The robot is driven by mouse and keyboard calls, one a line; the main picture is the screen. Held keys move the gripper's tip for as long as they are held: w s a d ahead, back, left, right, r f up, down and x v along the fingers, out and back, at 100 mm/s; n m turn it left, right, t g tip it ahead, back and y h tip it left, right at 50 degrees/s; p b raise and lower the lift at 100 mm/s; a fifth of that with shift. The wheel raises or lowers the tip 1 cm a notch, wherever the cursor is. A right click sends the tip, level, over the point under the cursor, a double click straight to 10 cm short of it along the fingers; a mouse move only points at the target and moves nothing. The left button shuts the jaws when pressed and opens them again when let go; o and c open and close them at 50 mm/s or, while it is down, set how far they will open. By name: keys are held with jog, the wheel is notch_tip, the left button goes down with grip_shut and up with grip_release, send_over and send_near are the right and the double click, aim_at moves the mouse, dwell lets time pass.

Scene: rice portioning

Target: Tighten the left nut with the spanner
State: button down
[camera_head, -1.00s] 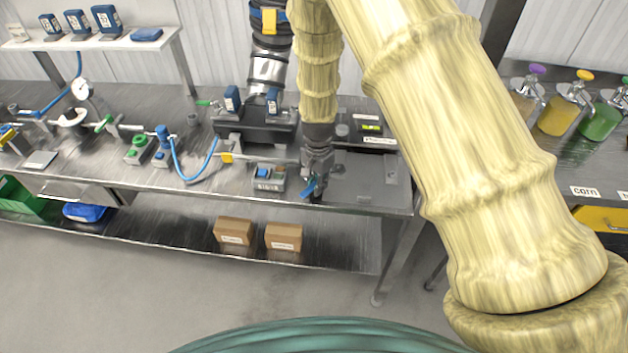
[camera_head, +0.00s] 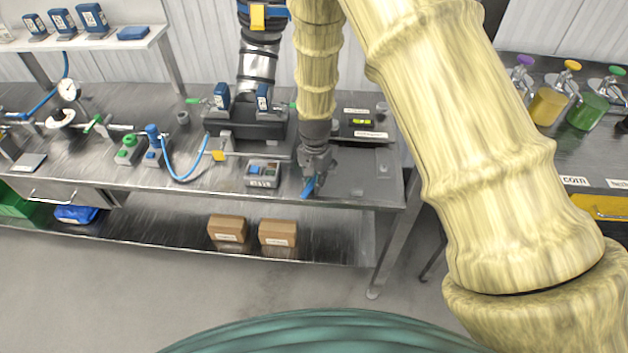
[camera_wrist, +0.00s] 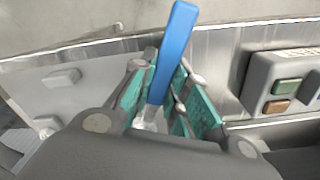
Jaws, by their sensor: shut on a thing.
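My gripper (camera_head: 316,181) hangs over the front part of the metal bench, above a grey plate. It is shut on the blue handle of the spanner (camera_head: 308,187). In the wrist view the blue handle (camera_wrist: 174,50) stands up between the teal finger pads of my gripper (camera_wrist: 170,97). A grey metal part of it shows below, near the palm, and the rest is hidden. The grey plate (camera_head: 364,178) lies on the bench, right of my gripper. I cannot make out the left nut clearly in either view.
Two cardboard boxes (camera_head: 227,228) lie on the lower shelf. Dispenser jars (camera_head: 548,106) stand on the right bench.

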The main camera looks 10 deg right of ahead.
jog(key=shift+r+p, duration=0.85)
jog(key=shift+r, duration=0.5)
dwell(1.1)
jog(key=shift+r+p, duration=1.2)
jog(key=shift+r, duration=0.6)
